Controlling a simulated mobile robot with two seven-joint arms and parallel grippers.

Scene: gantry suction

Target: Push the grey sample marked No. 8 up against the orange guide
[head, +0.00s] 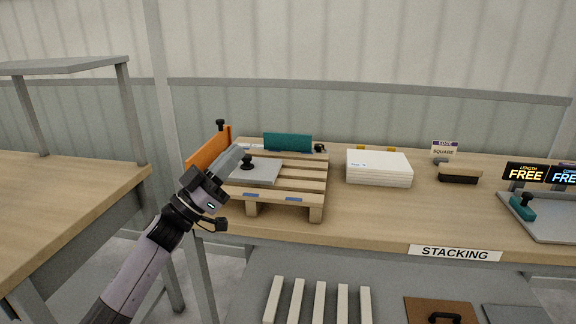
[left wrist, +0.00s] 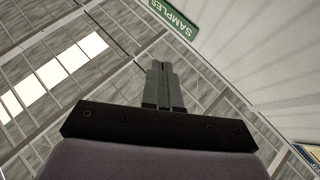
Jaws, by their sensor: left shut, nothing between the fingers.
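A flat grey sample (head: 264,173) with a black knob lies on the left part of a wooden pallet. No number can be read on it. The orange guide (head: 207,149) stands upright along the pallet's left edge. My left gripper (head: 238,152) reaches in from the lower left, over the pallet's left side. Its fingers are shut and empty, and they overlap the sample's left edge near the knob. The arm hides the sample's left edge, so I cannot tell if the fingers touch it. The shut fingers also show in the left wrist view (left wrist: 160,68). My right gripper is out of view.
The wooden pallet (head: 316,186) stands on a table (head: 350,222). A teal guide (head: 288,142) stands at its back. White sheets (head: 378,175) are stacked to its right. A grey fixture with a teal block (head: 522,208) is farther right. The front of the table is clear.

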